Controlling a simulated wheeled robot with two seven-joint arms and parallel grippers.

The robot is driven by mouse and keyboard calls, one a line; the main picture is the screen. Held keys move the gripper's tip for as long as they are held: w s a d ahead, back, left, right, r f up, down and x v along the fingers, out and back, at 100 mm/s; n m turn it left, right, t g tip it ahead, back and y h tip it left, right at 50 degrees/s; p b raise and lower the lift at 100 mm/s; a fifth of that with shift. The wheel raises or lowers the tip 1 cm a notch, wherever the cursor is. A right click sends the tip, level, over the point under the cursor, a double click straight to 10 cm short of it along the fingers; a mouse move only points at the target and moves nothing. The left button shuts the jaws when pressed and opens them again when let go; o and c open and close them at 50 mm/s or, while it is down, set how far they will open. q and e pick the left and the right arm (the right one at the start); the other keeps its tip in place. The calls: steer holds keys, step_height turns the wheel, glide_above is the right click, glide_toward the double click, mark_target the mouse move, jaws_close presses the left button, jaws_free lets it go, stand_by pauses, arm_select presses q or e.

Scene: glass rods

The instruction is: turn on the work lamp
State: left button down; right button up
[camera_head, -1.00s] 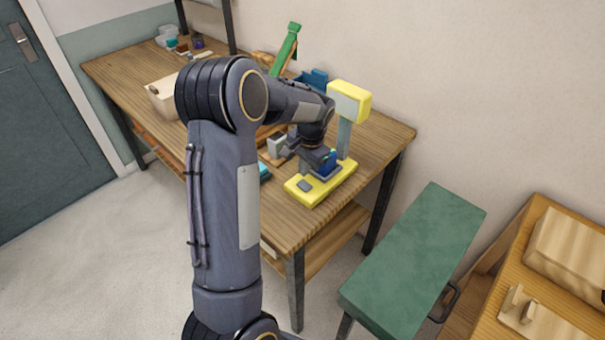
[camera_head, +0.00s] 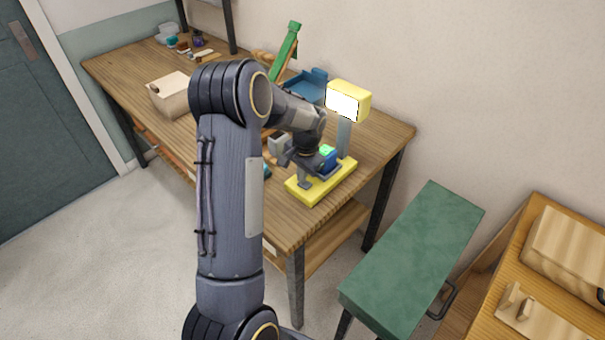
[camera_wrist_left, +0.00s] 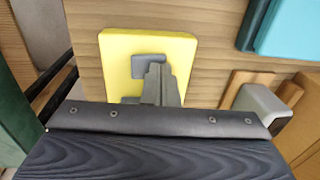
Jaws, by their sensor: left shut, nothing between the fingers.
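The work lamp has a yellow base (camera_head: 325,184), a grey post (camera_head: 344,136) and a yellow head (camera_head: 350,100) on the workbench. The front panel of the head glows bright white. My left gripper (camera_head: 304,183) is shut and empty, pointing down at the near left end of the base. In the left wrist view, its closed fingers (camera_wrist_left: 156,84) are over a grey square button (camera_wrist_left: 148,66) on the yellow base (camera_wrist_left: 120,58). I cannot tell whether the fingertips touch the button. My right gripper is not in view.
The wooden workbench (camera_head: 290,226) holds a light wooden box (camera_head: 168,98), a green tool (camera_head: 286,50) and a blue tray (camera_head: 308,88) behind my arm. A green-topped bench (camera_head: 415,250) stands at right, beside a wooden unit (camera_head: 510,325). Open floor lies at left.

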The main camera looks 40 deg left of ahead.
arm_select(q)
steer(key=shift+s+d+f, duration=0.1)
steer(key=shift+d, duration=0.05)
steer(key=shift+d, duration=0.75)
steer(key=shift+a, duration=0.1)
steer(key=shift+r, duration=0.2)
